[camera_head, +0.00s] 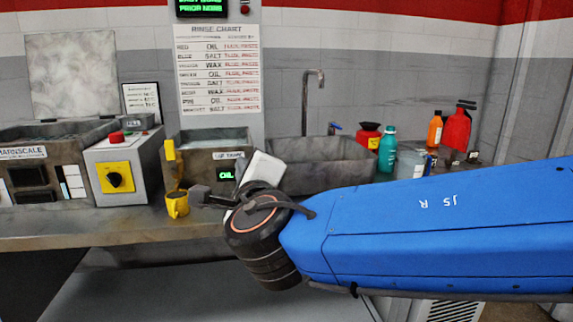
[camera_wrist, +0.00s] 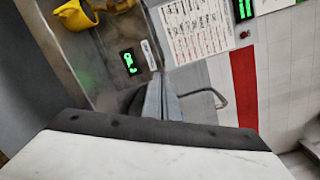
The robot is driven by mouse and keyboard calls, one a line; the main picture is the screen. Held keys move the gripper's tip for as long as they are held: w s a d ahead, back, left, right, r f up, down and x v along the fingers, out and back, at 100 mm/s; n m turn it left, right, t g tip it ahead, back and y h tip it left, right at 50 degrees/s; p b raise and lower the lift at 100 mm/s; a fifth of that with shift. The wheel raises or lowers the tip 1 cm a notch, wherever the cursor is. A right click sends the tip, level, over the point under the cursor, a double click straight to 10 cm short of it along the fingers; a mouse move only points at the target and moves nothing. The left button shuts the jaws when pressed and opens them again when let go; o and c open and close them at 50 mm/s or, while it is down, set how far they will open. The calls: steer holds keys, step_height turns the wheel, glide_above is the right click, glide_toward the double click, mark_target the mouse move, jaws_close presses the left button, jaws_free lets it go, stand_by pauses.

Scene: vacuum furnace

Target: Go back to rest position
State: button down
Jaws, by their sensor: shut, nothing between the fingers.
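My gripper (camera_head: 199,195) is at the end of my blue arm, which reaches in from the right over the front of the worktop. It is small and partly hidden by my wrist in the head view. In the wrist view my gripper (camera_wrist: 160,82) shows its grey fingers together with nothing between them. The gripper is in front of a tank with a green display reading OIL (camera_head: 226,175), close to a yellow cup-like thing (camera_head: 177,204). The display also shows in the wrist view (camera_wrist: 130,62). I cannot tell whether the gripper touches anything.
A grey box with a yellow switch plate (camera_head: 117,178) and a red button stands left of the tank. A sink (camera_head: 325,165) with a tap (camera_head: 306,100) is behind my wrist. Several bottles, one teal (camera_head: 386,150), stand at the right. A rinse chart (camera_head: 215,75) hangs behind.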

steer(key=d+f+m+g+h, duration=0.25)
steer(key=d+f+m, duration=0.25)
steer(key=d+m, duration=0.5)
steer(key=d+f+m+g+h, duration=0.2)
steer(key=d+f+m+h, duration=0.4)
steer(key=d, duration=0.7)
steer(key=d+f+m+g+h, duration=0.15)
steer(key=d+f+m, duration=0.25)
steer(key=d+m, duration=0.65)
steer(key=s+d+f+m+g+y, duration=0.2)
steer(key=s+f+m, duration=0.4)
steer(key=m, duration=0.7)
steer(key=s+d+f+m+g+y, duration=0.2)
steer(key=s+d+f+m+g, duration=0.2)
steer(key=s+m, duration=0.6)
step_height(320, 180, down, 2)
steer(key=d+m, duration=0.1)
steer(key=m, duration=0.1)
steer(key=shift+s+m, duration=0.35)
steer(key=shift+s, duration=0.05)
